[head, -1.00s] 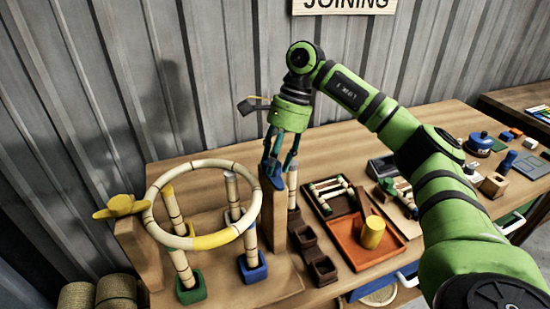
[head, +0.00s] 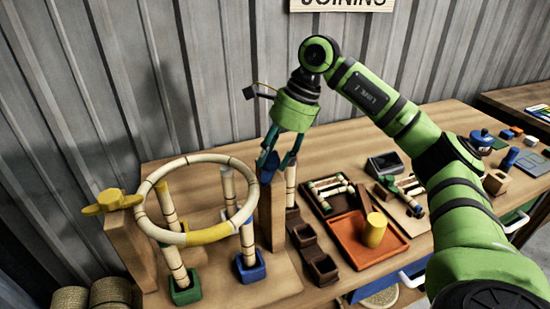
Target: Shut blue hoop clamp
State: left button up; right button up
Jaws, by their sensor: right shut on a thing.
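The pale rattan hoop (head: 241,167), with yellow bands, is held nearly level above the wooden fixture on the left. The blue hoop clamp (head: 268,172) is at the top of the right wooden post (head: 272,215), beside the hoop's right edge. The yellow clamp (head: 112,201) is on the left post at the hoop's left edge. My right gripper (head: 271,161) points down and is shut on the blue clamp, whose contact with the hoop is partly hidden by the fingers. My left gripper is out of view.
Rattan uprights stand in green (head: 186,287) and blue (head: 250,268) sockets below the hoop. An orange tray (head: 388,248) with a yellow cylinder (head: 374,230) and small wooden cups (head: 322,269) lie to the right. A corrugated wall is behind.

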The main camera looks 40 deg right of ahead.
jog(key=m, duration=0.2)
jog(key=m+t+h+b, duration=0.1)
jog(key=m, duration=0.2)
jog(key=shift+a+r+m+t, duration=0.2)
jog(key=shift+r+m+t, duration=0.1)
jog(key=shift+t, duration=0.1)
jog(key=m+h+b, duration=0.1)
jog(key=m, duration=0.2)
jog(key=shift+t, duration=0.4)
jog(key=shift+a+r+m+h, duration=0.1)
jog(key=shift+m+h, duration=0.6)
jog(key=shift+m, duration=0.6)
jog(key=o, duration=1.1)
jog(key=shift+w+f, duration=0.1)
jog(key=shift+f, duration=0.1)
jog(key=v, duration=1.2)
